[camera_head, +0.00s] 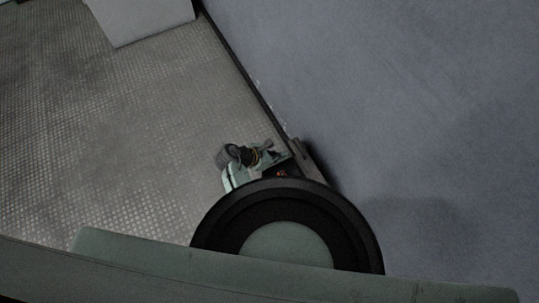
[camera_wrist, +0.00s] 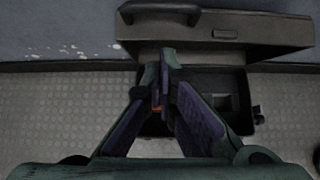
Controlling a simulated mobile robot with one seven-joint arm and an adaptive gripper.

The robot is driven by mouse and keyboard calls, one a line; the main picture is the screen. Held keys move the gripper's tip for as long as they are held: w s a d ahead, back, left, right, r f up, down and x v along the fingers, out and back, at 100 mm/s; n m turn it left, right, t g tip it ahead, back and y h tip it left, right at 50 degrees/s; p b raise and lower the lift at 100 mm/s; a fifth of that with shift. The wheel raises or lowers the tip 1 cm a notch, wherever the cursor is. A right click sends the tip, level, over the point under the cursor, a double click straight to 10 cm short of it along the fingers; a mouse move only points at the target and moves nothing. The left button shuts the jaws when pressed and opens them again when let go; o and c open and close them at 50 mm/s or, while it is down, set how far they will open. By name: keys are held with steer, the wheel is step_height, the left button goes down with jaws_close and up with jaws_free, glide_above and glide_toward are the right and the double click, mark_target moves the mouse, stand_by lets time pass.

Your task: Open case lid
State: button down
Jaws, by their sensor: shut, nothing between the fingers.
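The case lid (camera_wrist: 250,33) is dark grey and stands raised at the top of the wrist view, with a black handle (camera_wrist: 160,10) and a small latch plate on it. Below it, the open case body (camera_wrist: 236,76) shows a dark interior with a lighter grey part inside. My gripper (camera_wrist: 163,58) is shut and empty, its fingertips overlapping the lid's lower edge in the picture; I cannot tell whether they touch it. In the head view, only a strip of the case (camera_head: 310,160) shows beside the wall, mostly hidden by my arm.
A blue-grey wall (camera_head: 400,90) runs close behind the case, with a dark skirting at its foot. The patterned metal floor (camera_head: 110,130) is clear to the left. A pale grey box-like object (camera_head: 140,18) stands at the top left of the head view.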

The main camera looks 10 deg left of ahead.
steer(key=shift+w+d+r, duration=0.15)
steer(key=shift+w+d, duration=0.45)
steer(key=shift+d, duration=0.15)
steer(key=shift+w+d+r, duration=0.1)
steer(key=shift+w+d, duration=0.45)
steer(key=shift+d, duration=0.15)
steer(key=shift+g+y, duration=0.4)
steer(key=shift+y, duration=0.1)
steer(key=w+d+p, duration=0.1)
steer(key=p, duration=0.1)
steer(key=w+d+r+p, duration=0.1)
steer(key=d+p, duration=0.1)
steer(key=w+d+p, duration=0.2)
steer(key=shift+d+r, duration=0.2)
steer(key=shift+d, duration=0.05)
steer(key=shift+s, duration=0.1)
